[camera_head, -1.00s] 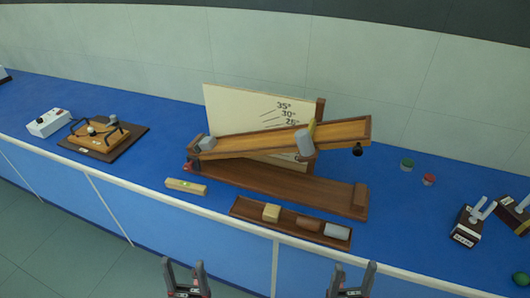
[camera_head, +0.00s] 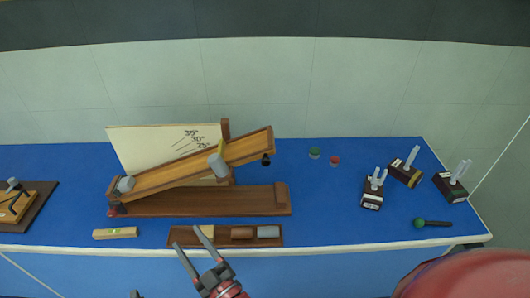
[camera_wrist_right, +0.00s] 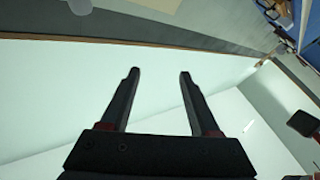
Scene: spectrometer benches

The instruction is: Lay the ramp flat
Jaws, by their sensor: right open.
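The wooden ramp (camera_head: 165,180) is tilted in the head view, its left end low and its right end raised. It stands over a dark wooden base (camera_head: 200,203). A grey block (camera_head: 126,184) sits at its low end. A grey piece (camera_head: 218,166) with a yellow part is at its front side, and a dark knob (camera_head: 266,160) hangs under its raised end. My right gripper (camera_head: 193,244) is open and empty, in front of the bench near the tray; its spread fingers also show in the right wrist view (camera_wrist_right: 159,75). Only a dark tip of my left gripper (camera_head: 135,294) shows at the bottom edge.
An angle board (camera_head: 150,143) stands behind the ramp. In front lie a level (camera_head: 115,233) and a tray (camera_head: 186,240) with several blocks. Small green and red items and dark-based stands (camera_head: 372,197) are at right.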

